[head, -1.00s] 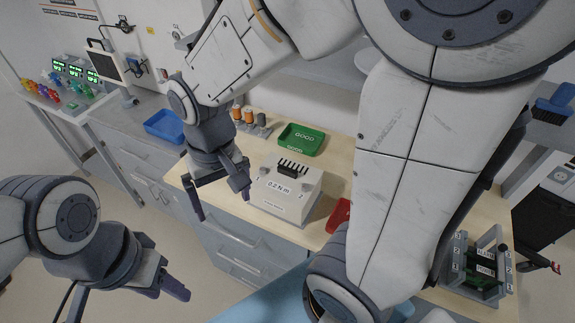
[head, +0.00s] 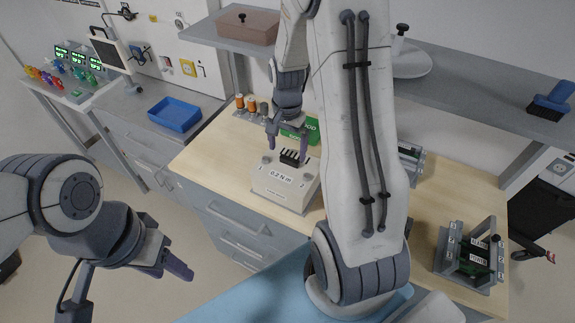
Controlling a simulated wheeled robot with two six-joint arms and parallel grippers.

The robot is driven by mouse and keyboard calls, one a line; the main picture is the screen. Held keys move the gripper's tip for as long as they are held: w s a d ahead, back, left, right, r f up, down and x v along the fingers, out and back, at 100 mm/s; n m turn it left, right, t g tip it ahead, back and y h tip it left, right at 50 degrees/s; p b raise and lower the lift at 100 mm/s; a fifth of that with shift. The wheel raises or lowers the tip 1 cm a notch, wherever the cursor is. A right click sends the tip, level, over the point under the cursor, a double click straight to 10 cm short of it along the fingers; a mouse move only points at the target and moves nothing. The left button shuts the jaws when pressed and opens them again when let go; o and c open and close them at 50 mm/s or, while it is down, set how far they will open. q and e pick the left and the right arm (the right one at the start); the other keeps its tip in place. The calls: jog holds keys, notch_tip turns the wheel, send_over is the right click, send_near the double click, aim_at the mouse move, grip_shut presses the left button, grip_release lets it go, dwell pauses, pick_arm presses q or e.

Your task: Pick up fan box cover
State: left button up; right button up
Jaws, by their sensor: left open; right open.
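A brown, see-through box-like cover (head: 247,25) with a black knob on top sits on the grey wall shelf; I take it as the fan box cover but cannot be sure. My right gripper (head: 288,147) points down, open and empty. In the picture it is below and right of the cover, over the back of the white "0.2 N m" block (head: 285,187). Whether it touches the block's black fins cannot be told. My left gripper (head: 176,264) is open and empty at the lower left, in front of the drawers, apart from everything.
The grey shelf (head: 440,92) carries a white round lid (head: 405,60) and a blue brush (head: 550,102). On the wooden bench (head: 215,155) are a green tray (head: 312,130), orange spools and a grey frame (head: 470,258). My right arm hides the bench's middle. A blue tray (head: 175,114) stands left.

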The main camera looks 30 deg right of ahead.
aim_at(289, 160)
jog(key=f, duration=0.1)
jog(key=f+p, duration=0.1)
jog(key=f, duration=0.2)
jog(key=shift+d+f+p, duration=0.1)
jog(key=shift+d+p, duration=0.15)
jog(key=shift+p, duration=0.1)
jog(key=shift+f, duration=0.35)
jog(key=shift+c, duration=0.3)
jog(key=c, duration=1.4)
jog(key=shift+r, duration=0.1)
